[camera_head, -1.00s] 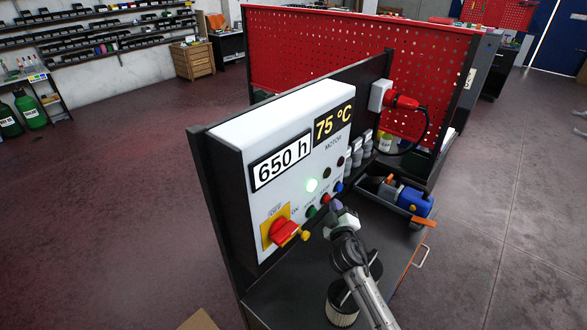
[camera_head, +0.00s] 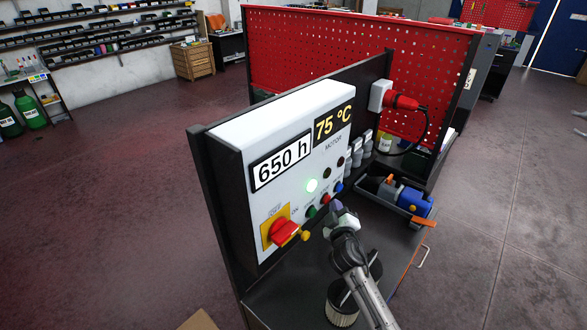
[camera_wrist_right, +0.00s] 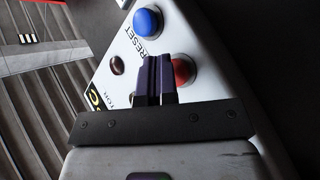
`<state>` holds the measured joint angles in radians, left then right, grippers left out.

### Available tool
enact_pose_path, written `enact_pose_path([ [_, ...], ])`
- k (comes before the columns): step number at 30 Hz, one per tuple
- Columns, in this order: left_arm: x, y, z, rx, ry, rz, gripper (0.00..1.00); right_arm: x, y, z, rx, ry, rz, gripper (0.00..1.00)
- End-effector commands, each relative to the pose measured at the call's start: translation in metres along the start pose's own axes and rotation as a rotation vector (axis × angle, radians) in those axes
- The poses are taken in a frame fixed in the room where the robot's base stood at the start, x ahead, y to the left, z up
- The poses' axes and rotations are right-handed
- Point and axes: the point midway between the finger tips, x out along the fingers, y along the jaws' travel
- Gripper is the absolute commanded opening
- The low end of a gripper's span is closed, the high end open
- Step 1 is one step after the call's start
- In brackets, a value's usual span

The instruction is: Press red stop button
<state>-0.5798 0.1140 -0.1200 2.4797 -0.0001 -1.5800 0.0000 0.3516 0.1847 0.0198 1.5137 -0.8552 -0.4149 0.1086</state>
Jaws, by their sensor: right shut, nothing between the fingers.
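The red stop button (camera_head: 325,198) sits on the front of the white control panel (camera_head: 235,165), between a green button (camera_head: 311,212) and a blue button (camera_head: 338,187). My right gripper (camera_head: 336,207) is shut and empty, with its tips just in front of the red button. In the right wrist view the two purple fingers (camera_wrist_right: 158,78) are together, and the red button (camera_wrist_right: 183,71) shows right beside them, partly hidden. Whether the tips touch it, I cannot tell. The blue reset button (camera_wrist_right: 147,21) is above it. My left gripper is not in view.
A red rotary switch (camera_head: 284,231) on a yellow plate juts out at the panel's lower left. A blue motor (camera_head: 415,202) and a ribbed cylinder (camera_head: 341,308) are on the bench. Open floor lies left.

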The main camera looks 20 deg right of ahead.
Motion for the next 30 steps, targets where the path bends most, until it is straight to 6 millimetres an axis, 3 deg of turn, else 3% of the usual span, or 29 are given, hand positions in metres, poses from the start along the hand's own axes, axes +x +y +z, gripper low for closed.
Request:
enact_pose_path([
  [30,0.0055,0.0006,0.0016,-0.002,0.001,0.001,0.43,0.0065,-0.0047,-0.005,0.0,0.001,0.0,0.0],
])
